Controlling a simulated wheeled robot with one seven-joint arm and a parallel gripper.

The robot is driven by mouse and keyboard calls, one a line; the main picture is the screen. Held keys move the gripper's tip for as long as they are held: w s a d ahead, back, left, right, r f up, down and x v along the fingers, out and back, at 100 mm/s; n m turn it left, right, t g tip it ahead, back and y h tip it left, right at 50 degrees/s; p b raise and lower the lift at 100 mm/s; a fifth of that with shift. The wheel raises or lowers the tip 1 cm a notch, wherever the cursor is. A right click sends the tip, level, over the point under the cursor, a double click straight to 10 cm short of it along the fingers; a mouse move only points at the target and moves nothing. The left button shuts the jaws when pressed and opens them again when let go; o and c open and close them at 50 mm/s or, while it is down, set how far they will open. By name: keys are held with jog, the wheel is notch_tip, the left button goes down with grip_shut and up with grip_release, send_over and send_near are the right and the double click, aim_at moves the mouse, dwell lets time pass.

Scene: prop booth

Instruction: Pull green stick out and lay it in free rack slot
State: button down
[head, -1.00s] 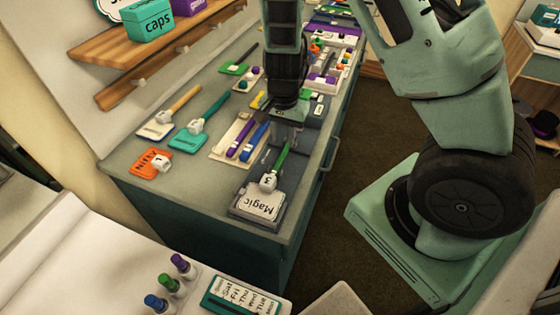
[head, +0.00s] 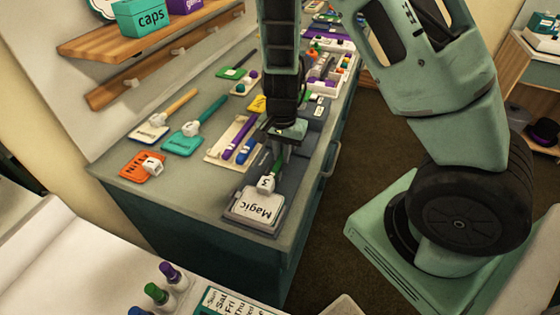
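The green stick (head: 277,169) stands slanted in a white block marked 3 (head: 265,184), on the grey base labelled Magic (head: 254,208). Only a short lower piece of the stick shows. My gripper (head: 279,158) points down right at the stick and hides its upper part. I cannot tell whether the fingers are closed on it. The cream rack (head: 219,150) lies just left of my gripper. It holds a purple stick (head: 236,137) and a blue stick (head: 249,147) on its right side. A bare strip shows on its left side.
A wooden shelf (head: 150,32) with boxes is on the back wall. Small trays fill the far counter. A white surface with several coloured pegs is at the lower left.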

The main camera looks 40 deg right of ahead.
jog(key=shift+w+d, duration=0.2)
jog(key=shift+d, duration=0.1)
jog(key=shift+w+d, duration=0.2)
jog(key=shift+d, duration=0.1)
jog(key=shift+w+d, duration=0.2)
jog(key=shift+d, duration=0.1)
jog(key=shift+w+d, duration=0.15)
jog(key=shift+d, duration=0.1)
jog(key=shift+r, duration=0.1)
jog(key=shift+r+p, duration=3.4)
